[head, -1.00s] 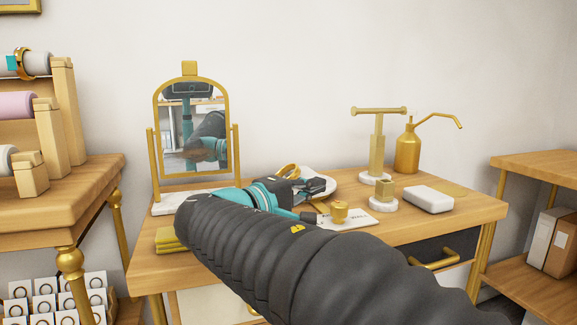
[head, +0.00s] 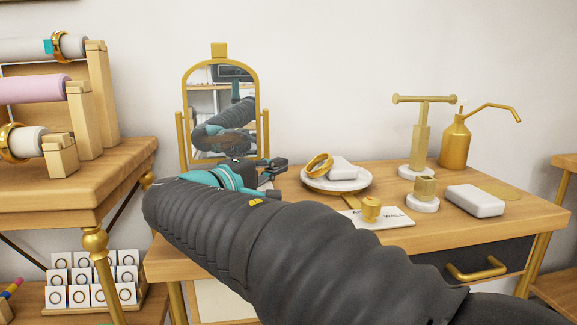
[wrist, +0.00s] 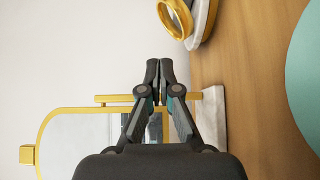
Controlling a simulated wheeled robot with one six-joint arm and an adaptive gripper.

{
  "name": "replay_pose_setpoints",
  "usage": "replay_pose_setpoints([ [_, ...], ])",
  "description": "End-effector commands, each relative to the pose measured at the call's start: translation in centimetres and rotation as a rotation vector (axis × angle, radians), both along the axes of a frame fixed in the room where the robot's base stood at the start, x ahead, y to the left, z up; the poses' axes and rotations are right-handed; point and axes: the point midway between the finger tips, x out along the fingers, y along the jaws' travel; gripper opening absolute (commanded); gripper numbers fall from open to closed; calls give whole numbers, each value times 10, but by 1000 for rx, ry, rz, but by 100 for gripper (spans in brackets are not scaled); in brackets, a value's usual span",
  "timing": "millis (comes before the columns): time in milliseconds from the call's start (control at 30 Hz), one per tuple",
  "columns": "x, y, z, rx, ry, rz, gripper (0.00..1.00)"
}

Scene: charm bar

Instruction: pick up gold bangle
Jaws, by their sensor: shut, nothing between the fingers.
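A gold bangle (head: 312,171) rests tilted on a round white dish (head: 345,187) on the wooden dressing table, against a pale block. My gripper (head: 279,164) is left of the dish, in front of the mirror's base, apart from the bangle. In the wrist view my gripper (wrist: 160,66) has its fingertips together with nothing between them. The bangle (wrist: 183,14) shows there at the top edge, partly cut off, beyond the fingertips and to the right. Other gold bangles hang on the rack at left, one on the upper roll (head: 56,45) and one on the lower roll (head: 10,155).
A gold-framed mirror (head: 255,90) stands behind my gripper. A card with a small gold knob (head: 371,208), a gold T-stand (head: 421,148), a gold spray bottle (head: 454,143) and a white block (head: 475,201) occupy the table's right side.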

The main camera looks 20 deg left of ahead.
Motion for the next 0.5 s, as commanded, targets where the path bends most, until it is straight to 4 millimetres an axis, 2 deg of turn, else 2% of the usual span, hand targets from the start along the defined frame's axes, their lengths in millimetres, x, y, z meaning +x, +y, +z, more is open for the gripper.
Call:
replay_pose_setpoints([
  [333,62,-19,1,0,0,0,0],
  [500,77,-38,0,0,1,2,0],
])
